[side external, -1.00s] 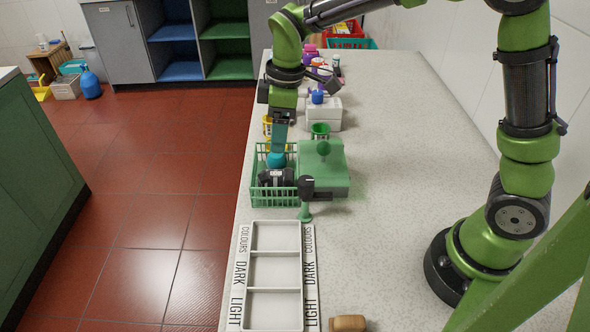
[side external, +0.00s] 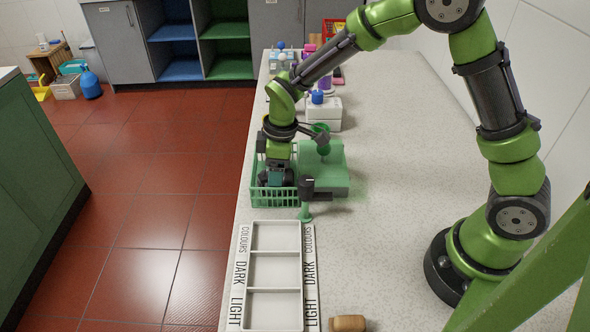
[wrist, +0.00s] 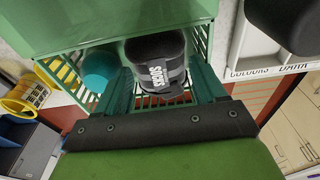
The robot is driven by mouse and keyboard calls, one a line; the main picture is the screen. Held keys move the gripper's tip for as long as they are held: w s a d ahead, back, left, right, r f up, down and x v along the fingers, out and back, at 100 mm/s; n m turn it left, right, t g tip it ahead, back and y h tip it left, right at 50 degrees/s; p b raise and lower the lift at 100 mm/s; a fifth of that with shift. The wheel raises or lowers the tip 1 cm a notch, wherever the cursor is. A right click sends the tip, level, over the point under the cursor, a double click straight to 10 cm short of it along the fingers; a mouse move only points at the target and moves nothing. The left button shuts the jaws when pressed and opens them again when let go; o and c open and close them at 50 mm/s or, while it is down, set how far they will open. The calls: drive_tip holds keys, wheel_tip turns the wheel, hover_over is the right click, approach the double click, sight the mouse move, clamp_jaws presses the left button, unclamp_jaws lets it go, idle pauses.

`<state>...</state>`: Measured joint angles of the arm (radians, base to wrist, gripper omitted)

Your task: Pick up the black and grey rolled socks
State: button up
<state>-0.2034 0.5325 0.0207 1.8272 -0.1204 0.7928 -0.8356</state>
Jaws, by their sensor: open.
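The black and grey rolled socks (wrist: 156,66), with white SOCKS lettering, lie in the green basket (side external: 258,194). In the wrist view the basket's slatted wall (wrist: 200,48) shows beside them. My gripper (side external: 273,182) reaches down into the basket from above. In the wrist view my gripper (wrist: 165,88) is open, with one green finger on each side of the socks' near end. I cannot tell whether the fingers touch them. A teal rolled item (wrist: 100,68) lies left of the socks, outside the left finger. In the side view my gripper and the basket mostly hide the socks.
A white three-compartment tray (side external: 274,270) is in front, with a dark-topped green stand (side external: 306,200) between. A brown block (side external: 348,323) lies nearby. The counter to the right (side external: 400,200) is clear.

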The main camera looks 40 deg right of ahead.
drive_tip(key=c, duration=0.8)
drive_tip(key=shift+r, duration=0.25)
drive_tip(key=shift+c, duration=0.2)
wheel_tip(320, 180, up, 10)
drive_tip(key=a+f, duration=0.1)
drive_tip(key=s+a+r+n, duration=0.1)
drive_tip(key=s+a+n, duration=0.1)
drive_tip(key=s+a, duration=0.45)
drive_tip(key=s+a+f, duration=0.2)
drive_tip(key=s+a, duration=0.6)
drive_tip(key=s, duration=0.1)
drive_tip(key=shift+d+f+m, duration=0.2)
drive_tip(key=shift+f+m, duration=0.3)
drive_tip(key=shift+f, duration=1.1)
drive_tip(key=shift+d+f+m, duration=0.15)
drive_tip(key=shift+f+m, duration=0.35)
drive_tip(key=shift+f, duration=1.05)
